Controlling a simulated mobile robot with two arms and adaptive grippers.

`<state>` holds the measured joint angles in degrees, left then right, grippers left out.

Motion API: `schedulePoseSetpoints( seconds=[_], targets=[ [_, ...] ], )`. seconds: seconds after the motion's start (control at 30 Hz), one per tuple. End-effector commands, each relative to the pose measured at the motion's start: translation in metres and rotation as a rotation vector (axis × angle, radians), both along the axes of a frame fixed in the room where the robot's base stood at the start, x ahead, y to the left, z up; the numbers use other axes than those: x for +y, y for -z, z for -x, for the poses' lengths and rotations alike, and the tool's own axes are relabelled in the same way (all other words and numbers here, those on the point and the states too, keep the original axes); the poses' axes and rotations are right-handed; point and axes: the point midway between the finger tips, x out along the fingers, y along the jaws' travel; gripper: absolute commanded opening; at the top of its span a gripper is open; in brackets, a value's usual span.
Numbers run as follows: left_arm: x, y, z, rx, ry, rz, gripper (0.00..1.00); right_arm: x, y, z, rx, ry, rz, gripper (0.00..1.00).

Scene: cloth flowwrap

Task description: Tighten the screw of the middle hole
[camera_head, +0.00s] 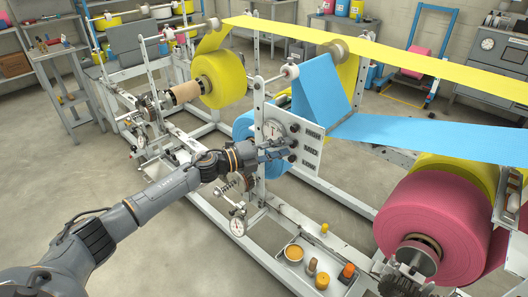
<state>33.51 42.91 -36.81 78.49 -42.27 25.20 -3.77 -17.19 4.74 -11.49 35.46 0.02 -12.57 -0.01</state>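A pale upright plate (310,151) with a round dial and several dark slots stands on the machine frame in the middle of the view. Small dark round parts show along the plate next to my gripper; I cannot tell which are screws or holes. My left gripper (284,150) reaches in from the lower left, its fingers pointing right at the plate's left part. It is at or very close to the plate; contact is unclear. Its fingers are too small to show whether they are open or shut. My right gripper is not in view.
A blue web (430,136) and a yellow web (400,62) run to the right. A pink roll (425,217) stands at lower right, a yellow roll (221,78) behind. A tray (285,262) with small parts sits below. A dial gauge (237,227) stands under my arm.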

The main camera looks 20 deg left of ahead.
Motion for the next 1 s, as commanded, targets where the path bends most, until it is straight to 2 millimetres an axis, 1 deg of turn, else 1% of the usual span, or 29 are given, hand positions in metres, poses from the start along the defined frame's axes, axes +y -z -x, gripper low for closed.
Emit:
schedulePoseSetpoints(
  seconds=[0.03, 0.3, 0.4, 0.5, 0.7, 1.0],
  targets=[
    [0.007, 0.001, 0.007, 0.001, -0.001, -0.004, 0.29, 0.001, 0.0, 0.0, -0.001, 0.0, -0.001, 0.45],
    [0.047, -0.001, 0.051, 0.005, -0.001, -0.005, 0.29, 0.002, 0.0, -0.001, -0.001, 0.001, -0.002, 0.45],
    [0.058, -0.003, 0.064, 0.004, 0.0, -0.005, 0.29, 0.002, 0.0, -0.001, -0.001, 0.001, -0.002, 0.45],
    [0.066, -0.003, 0.072, 0.004, -0.001, -0.003, 0.29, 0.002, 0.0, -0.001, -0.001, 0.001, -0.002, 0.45],
    [0.072, -0.004, 0.079, 0.001, 0.0, -0.001, 0.29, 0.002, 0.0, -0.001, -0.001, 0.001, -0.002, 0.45],
    [0.072, -0.005, 0.079, 0.001, 0.0, -0.002, 0.29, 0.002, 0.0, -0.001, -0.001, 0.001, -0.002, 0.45]
  ],
)
